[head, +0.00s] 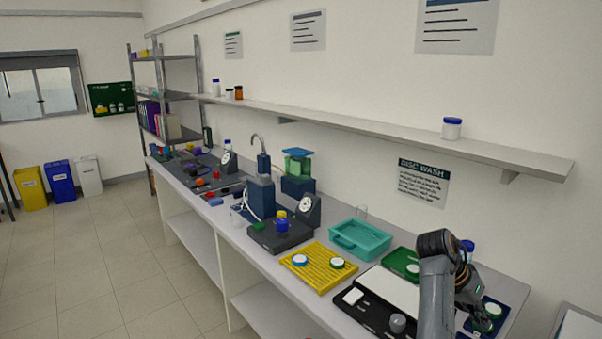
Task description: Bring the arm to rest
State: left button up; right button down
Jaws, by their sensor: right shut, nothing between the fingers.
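My right arm (436,290) stands at the lower right, over the near end of the bench. Its dark right gripper (480,312) points down beside the arm, shut and empty, above or close to a dark blue tray (494,318) with a green-and-white round piece (493,309). I cannot tell whether the fingertips touch anything there. The arm hides part of the bench behind it. My left gripper is out of view.
Near the arm are a black tray (372,317), a white board (388,290), a green tray (398,262), a yellow ribbed rack (318,277) and a teal tub (361,240). A pump rig (261,193) stands farther left. A wall shelf (390,129) overhangs the bench. The floor (110,250) at left is clear.

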jog(key=s+a+f+n+t+y, duration=0.1)
jog(key=s+f+n+t, duration=0.3)
jog(key=s+f, duration=0.95)
jog(key=s+a+f+n+y, duration=0.2)
jog(key=s+a+n+y, duration=0.55)
jog(key=s+a, duration=1.1)
notch_tip(320, 180, down, 30)
jog(key=s+f+n+h+b, duration=0.1)
jog(key=s+n+b, duration=0.1)
jog(key=b, duration=0.3)
pick_arm(q)
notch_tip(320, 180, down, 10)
jog(key=b, duration=0.5)
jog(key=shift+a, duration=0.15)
pick_arm(e)
jog(key=s+d+f+g, duration=0.1)
jog(key=s+d+f, duration=0.1)
jog(key=s+f, duration=0.6)
jog(key=s+d+f, duration=0.1)
jog(key=s+f, duration=0.7)
jog(key=f, duration=0.5)
jog(key=shift+s+d+f+g, duration=0.25)
jog(key=shift+s+d+g, duration=0.1)
jog(key=shift+s+g, duration=0.05)
